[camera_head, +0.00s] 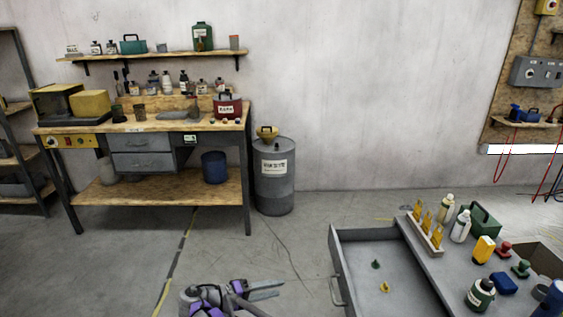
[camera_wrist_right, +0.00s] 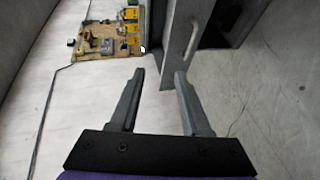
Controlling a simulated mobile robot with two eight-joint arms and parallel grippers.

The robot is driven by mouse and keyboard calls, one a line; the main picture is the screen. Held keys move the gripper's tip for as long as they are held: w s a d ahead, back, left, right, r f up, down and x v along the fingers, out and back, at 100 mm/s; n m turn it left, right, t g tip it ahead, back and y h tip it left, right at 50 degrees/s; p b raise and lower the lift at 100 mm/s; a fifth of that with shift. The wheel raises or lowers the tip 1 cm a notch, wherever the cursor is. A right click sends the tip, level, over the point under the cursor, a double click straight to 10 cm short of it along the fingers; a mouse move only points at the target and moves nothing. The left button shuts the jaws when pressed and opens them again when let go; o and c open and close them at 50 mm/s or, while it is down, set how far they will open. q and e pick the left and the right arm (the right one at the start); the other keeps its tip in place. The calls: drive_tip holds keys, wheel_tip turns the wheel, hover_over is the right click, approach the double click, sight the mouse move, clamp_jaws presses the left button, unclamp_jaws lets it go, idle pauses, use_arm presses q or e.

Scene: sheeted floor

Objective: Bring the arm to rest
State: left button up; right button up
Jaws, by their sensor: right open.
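My right gripper (camera_head: 280,289) is at the bottom middle of the head view, on purple and grey arm links. Its two fingers are apart with nothing between them. In the right wrist view the open fingers (camera_wrist_right: 160,75) also show empty, with grey cabinet parts and a pale handle beyond them. The gripper is left of the open drawer (camera_head: 341,270) and apart from it. My left gripper is not in view.
The open drawer holds a green piece (camera_head: 375,264) and a yellow piece (camera_head: 384,287). The grey cabinet top (camera_head: 440,268) carries bottles, a rack and several small items. A workbench (camera_head: 150,127) and grey drum (camera_head: 274,190) stand by the wall. The floor between is clear.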

drive_tip(key=s+d+f+g+y+b, duration=0.1)
drive_tip(key=s+d+g+y+b, duration=0.15)
drive_tip(key=s+d, duration=0.45)
drive_tip(key=s+d+g+y+b, duration=0.1)
drive_tip(key=s+d+y+b, duration=0.2)
drive_tip(key=d, duration=0.8)
drive_tip(key=s+d+f+m+y+b, duration=0.1)
drive_tip(key=s+f+y, duration=0.2)
drive_tip(key=s, duration=0.4)
drive_tip(key=s+d+f+m+t+y+b, duration=0.1)
drive_tip(key=s+f+m+y, duration=0.1)
drive_tip(key=s+f, duration=0.35)
drive_tip(key=s+d+f+m+y+b, duration=0.1)
drive_tip(key=s+y+b, duration=0.15)
drive_tip(key=s, duration=0.65)
wheel_tip(320, 180, up, 24)
drive_tip(key=w+t+p, duration=0.1)
drive_tip(key=p, duration=2.1)
drive_tip(key=shift+w+f+y, duration=0.15)
drive_tip(key=shift+f+y, duration=0.1)
drive_tip(key=shift+y, duration=0.05)
drive_tip(key=shift+t, duration=0.25)
